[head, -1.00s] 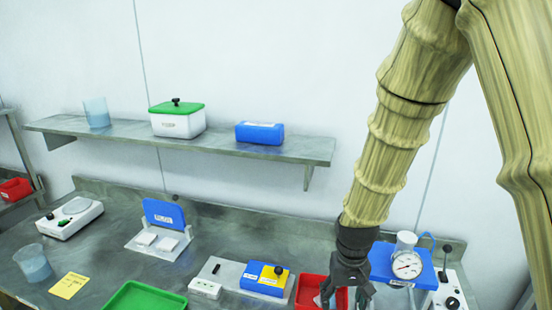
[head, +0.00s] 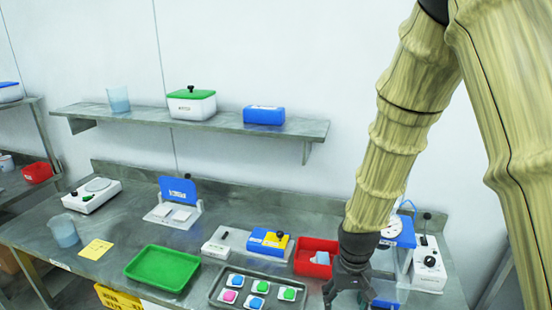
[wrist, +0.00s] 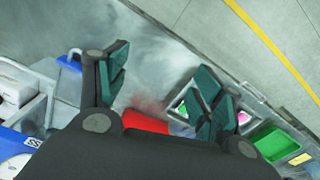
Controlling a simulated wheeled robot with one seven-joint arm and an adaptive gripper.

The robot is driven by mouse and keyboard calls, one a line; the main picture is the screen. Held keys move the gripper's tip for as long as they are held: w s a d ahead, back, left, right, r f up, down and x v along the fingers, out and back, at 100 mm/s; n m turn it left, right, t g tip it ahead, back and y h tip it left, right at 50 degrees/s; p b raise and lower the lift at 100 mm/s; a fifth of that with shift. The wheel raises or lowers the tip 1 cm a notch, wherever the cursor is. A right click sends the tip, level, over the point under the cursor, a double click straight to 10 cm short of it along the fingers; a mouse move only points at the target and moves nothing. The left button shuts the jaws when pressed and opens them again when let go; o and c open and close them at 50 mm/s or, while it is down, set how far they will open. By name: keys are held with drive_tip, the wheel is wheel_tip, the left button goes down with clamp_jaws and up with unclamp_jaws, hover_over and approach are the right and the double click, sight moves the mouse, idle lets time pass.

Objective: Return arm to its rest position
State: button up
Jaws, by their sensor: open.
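My gripper (head: 350,290) hangs at the end of my arm at the lower right of the head view, in front of the red bin and the gauge unit. In the wrist view my gripper (wrist: 160,85) has its two dark green fingers spread wide apart, with nothing between them. The red bin (head: 303,262) stands on the bench just left of my gripper, with a pale blue-grey piece (head: 321,258) inside. The bin also shows partly behind my gripper in the wrist view (wrist: 146,122).
A grey tray (head: 214,291) with several coloured pieces lies left of my gripper, beside a green tray (head: 163,286). The gauge unit (head: 391,228) and a white switch box (head: 430,272) stand close behind and right. A shelf (head: 230,124) runs along the wall.

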drive_tip(key=s+d+f, duration=0.3)
drive_tip(key=s+f, duration=1.1)
drive_tip(key=s+d+f, duration=0.3)
drive_tip(key=s+f, duration=1.1)
wheel_tip(320, 180, down, 9)
drive_tip(key=b, duration=0.8)
drive_tip(key=shift+w+a, duration=0.2)
drive_tip(key=shift+w, duration=0.1)
drive_tip(key=shift+m, duration=0.3)
